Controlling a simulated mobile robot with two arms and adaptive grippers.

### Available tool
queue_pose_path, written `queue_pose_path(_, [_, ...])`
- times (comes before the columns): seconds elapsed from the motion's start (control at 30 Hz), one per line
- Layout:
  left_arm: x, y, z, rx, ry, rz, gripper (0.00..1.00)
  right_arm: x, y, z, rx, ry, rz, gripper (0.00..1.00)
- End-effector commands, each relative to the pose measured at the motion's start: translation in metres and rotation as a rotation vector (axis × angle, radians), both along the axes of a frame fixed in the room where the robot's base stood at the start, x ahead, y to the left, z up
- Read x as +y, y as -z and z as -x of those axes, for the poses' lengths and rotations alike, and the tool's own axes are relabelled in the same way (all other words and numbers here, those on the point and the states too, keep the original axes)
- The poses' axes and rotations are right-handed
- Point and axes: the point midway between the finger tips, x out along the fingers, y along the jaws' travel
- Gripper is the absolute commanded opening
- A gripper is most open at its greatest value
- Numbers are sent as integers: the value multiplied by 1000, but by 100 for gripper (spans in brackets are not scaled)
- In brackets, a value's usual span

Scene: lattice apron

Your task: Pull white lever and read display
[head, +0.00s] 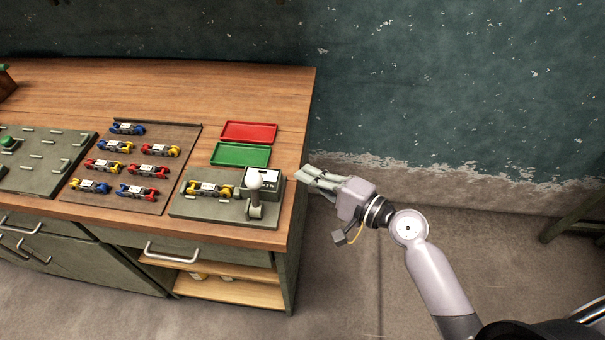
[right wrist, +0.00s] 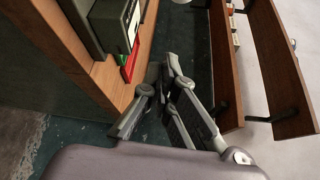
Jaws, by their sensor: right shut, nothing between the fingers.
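The white lever (head: 255,183) has a round white knob and stands upright at the right front of a grey-green test base (head: 222,207) near the bench's right end. Behind the lever is a small box with a white display (head: 263,176); dark characters show on it but are too small to read, and the knob partly covers it. A yellow-and-blue part (head: 210,189) lies on the base left of the lever. My right gripper (head: 308,178) is shut and empty, just off the bench's right edge, right of the lever and apart from it. It also shows in the right wrist view (right wrist: 172,75). My left gripper is out of view.
The wooden bench (head: 220,85) has a clear back half. A red tray (head: 249,132) and a green tray (head: 241,154) lie behind the base. A board (head: 120,178) with several coloured parts lies to the left. Open floor is right of the bench.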

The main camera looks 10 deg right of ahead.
Motion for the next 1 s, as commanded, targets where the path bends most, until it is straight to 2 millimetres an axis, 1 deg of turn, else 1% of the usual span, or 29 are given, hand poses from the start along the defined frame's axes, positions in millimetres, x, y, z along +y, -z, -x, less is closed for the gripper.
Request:
queue_pose_path(0.03, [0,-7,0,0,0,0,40,8,-4,-8,0,0,-6,0])
queue_pose_path(0.1, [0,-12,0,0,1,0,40,18,-3,-20,-1,0,-6,0])
queue_pose_path(0.3, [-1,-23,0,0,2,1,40,47,2,-52,1,0,-4,0])
queue_pose_path(0.37, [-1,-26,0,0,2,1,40,55,3,-60,0,-1,-3,0])
queue_pose_path(0.43, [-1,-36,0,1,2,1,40,60,1,-46,5,-1,-3,0])
queue_pose_path(0.6, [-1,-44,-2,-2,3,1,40,69,-1,-29,2,-1,-1,0])
queue_pose_path(0.77, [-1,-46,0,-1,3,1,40,72,-1,-24,1,0,-1,0])
queue_pose_path(1.0, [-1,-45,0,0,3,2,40,72,0,-23,0,0,0,0])
